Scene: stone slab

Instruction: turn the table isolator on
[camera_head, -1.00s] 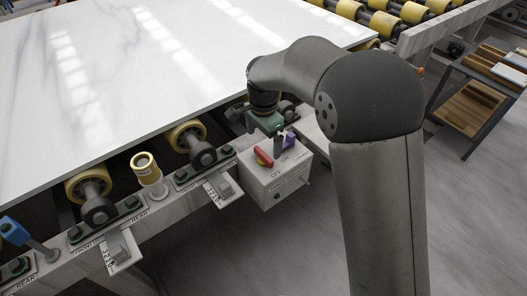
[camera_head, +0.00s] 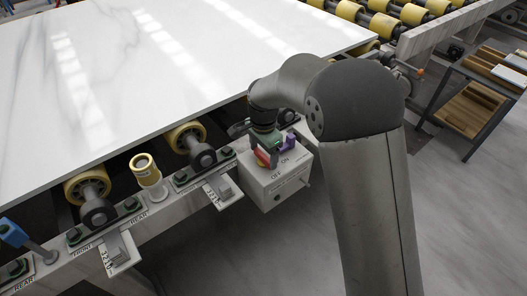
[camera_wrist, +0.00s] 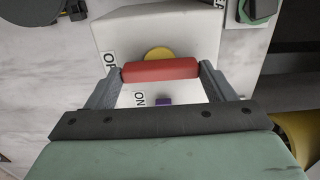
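The isolator is a pale box (camera_head: 275,187) on the side of the table frame, with OFF and ON printed on its top. Its red handle (camera_head: 261,158) lies near the OFF label in the head view. In the wrist view the red handle (camera_wrist: 160,70) lies crosswise over a yellow round base (camera_wrist: 159,53). My gripper (camera_head: 263,155) is over the handle from above. In the wrist view my gripper (camera_wrist: 160,75) has its fingers apart, one at each end of the handle. I cannot tell whether they touch it. A small purple part (camera_wrist: 164,101) shows near ON.
A large white slab (camera_head: 130,70) lies on rollers behind the box. A yellow-topped post (camera_head: 146,168) and metal tags stand along the rail to the left. A cart with boards (camera_head: 475,95) is at the right. The floor in front is clear.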

